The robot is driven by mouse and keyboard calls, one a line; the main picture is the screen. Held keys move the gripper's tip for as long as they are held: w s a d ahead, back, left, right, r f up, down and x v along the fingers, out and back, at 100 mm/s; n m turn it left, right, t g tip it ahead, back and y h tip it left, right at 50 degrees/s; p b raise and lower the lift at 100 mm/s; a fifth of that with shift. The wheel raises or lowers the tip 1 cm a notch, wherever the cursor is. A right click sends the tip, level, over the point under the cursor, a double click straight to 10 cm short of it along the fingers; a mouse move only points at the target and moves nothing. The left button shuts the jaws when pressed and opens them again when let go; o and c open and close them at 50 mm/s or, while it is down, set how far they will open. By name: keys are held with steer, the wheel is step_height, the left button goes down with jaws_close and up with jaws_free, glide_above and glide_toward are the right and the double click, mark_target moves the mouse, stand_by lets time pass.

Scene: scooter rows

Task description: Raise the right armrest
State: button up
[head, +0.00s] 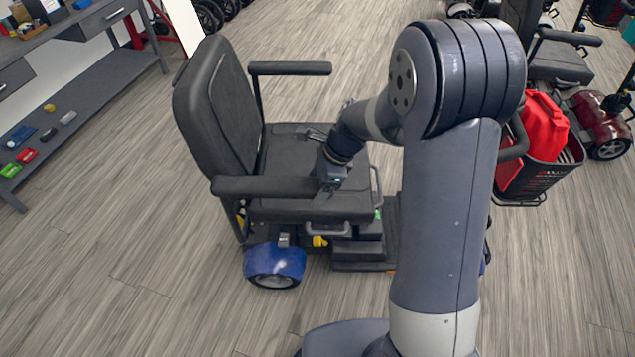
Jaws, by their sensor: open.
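A scooter with a black padded seat (288,160) stands in front of me, its backrest (213,115) on the left, facing right. Its right armrest (262,187) is the near one. It lies level, in its lowered position, along the near side of the seat. The far armrest (290,68) is also level. My gripper (328,180) is open at the front end of the right armrest. The fingers are small and partly hidden by the wrist, so I cannot tell whether they touch the pad or go around it.
My arm hides the scooter's front and steering column. A basket (553,175) with a red bag (543,124) shows right of it. A dark red scooter (600,122) stands at the far right. A shelf bench (85,88) is at the left. The wooden floor (110,240) nearby is clear.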

steer(key=shift+c, duration=0.4)
steer(key=c, duration=1.3)
steer(key=shift+r, duration=0.1)
steer(key=shift+r, duration=0.1)
